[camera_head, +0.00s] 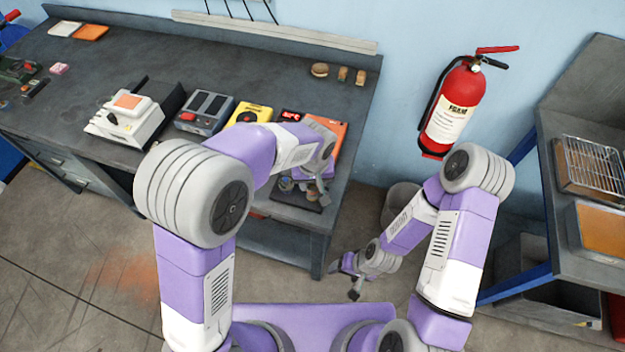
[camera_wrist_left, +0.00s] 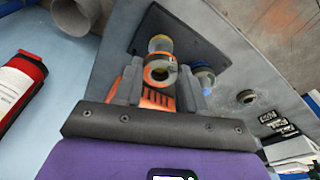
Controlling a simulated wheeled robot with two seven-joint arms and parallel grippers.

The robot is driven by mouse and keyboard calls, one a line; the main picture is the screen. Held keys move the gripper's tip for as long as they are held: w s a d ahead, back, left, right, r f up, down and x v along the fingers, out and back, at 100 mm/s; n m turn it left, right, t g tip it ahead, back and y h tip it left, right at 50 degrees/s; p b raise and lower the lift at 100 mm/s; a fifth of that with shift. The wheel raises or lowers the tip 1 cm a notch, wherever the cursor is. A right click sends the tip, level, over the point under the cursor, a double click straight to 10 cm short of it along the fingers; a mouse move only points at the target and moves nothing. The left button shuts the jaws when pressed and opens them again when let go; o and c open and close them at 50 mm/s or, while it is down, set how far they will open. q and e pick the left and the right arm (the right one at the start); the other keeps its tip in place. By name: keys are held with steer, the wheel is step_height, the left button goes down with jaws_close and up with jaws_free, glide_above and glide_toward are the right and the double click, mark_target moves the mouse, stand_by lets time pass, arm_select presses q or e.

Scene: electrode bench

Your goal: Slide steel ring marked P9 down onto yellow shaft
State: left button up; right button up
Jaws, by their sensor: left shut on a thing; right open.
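My left gripper (camera_wrist_left: 160,84) is shut on a steel ring (camera_wrist_left: 153,76) with a dark mark, which I cannot read as P9. The yellow shaft (camera_wrist_left: 160,43) stands on a dark base plate (camera_wrist_left: 205,50), just beyond the ring in the left wrist view. The ring overlaps the shaft in the picture; I cannot tell whether they touch. A blue shaft (camera_wrist_left: 205,79) stands on the same plate, to the right. In the head view my left gripper (camera_head: 312,192) is over the bench's right end and hides part of the plate. My right gripper (camera_head: 348,283) is open and empty, low beside the bench.
Another ring-like part (camera_wrist_left: 246,97) lies on the bench right of the plate. An orange box (camera_head: 330,132), a yellow meter (camera_head: 248,114) and a grey-blue device (camera_head: 205,112) stand behind and left of my left arm. A fire extinguisher (camera_head: 455,105) hangs on the wall.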

arm_select(q)
steer(key=shift+f+b, duration=0.35)
steer(key=shift+f, duration=0.2)
steer(key=o, duration=1.6)
steer(key=shift+r, duration=0.1)
steer(key=shift+r+p, duration=2.85)
steer(key=shift+r, duration=0.6)
